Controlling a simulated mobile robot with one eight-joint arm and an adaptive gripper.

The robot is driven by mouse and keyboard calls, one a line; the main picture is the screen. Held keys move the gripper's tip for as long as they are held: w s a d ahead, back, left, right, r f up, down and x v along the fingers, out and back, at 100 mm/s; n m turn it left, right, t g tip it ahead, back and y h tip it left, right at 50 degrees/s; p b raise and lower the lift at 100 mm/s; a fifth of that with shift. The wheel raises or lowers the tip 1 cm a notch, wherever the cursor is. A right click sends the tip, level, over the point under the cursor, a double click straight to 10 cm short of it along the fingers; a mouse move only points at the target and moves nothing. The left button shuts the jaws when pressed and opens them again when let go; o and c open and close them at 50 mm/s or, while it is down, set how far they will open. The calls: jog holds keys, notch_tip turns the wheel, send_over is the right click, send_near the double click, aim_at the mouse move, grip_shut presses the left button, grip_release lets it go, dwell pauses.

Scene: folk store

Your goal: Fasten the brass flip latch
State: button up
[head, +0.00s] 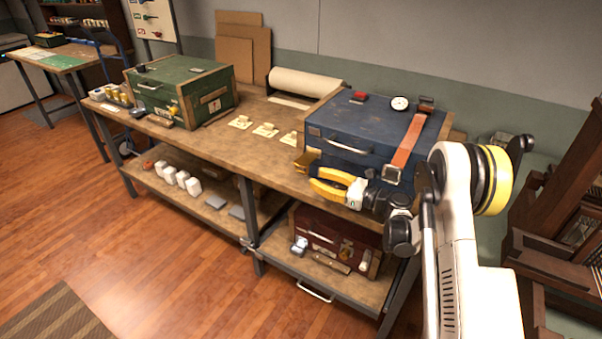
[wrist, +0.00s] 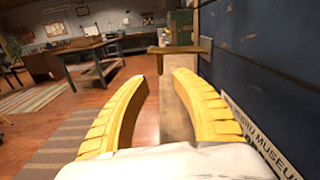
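The blue case (head: 345,125) stands on the workbench; its front face (wrist: 255,55) fills the right side of the wrist view. A brass flip latch (head: 304,162) sits low on that face toward the left. In the wrist view the latch (wrist: 176,50) sticks outward from the face, swung away from it. My gripper (head: 316,181) is in front of the case, its yellow fingers pointing left along the face. In the wrist view my gripper (wrist: 162,76) is open and empty. The latch is ahead of the fingertips, apparently not touching them.
A silver handle (head: 345,144) and an orange strap (head: 408,142) with a buckle are on the case. Paper tags (head: 265,130) lie left of it, then a green chest (head: 185,88). A maroon case (head: 335,238) sits on the lower shelf. The floor before the bench is open.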

aim_at(301, 172)
jog(key=b+x, duration=0.1)
jog(key=x, duration=0.5)
jog(key=shift+w+a+b, duration=0.15)
jog(key=shift+w+b, duration=0.05)
jog(key=shift+b, duration=0.15)
grip_shut()
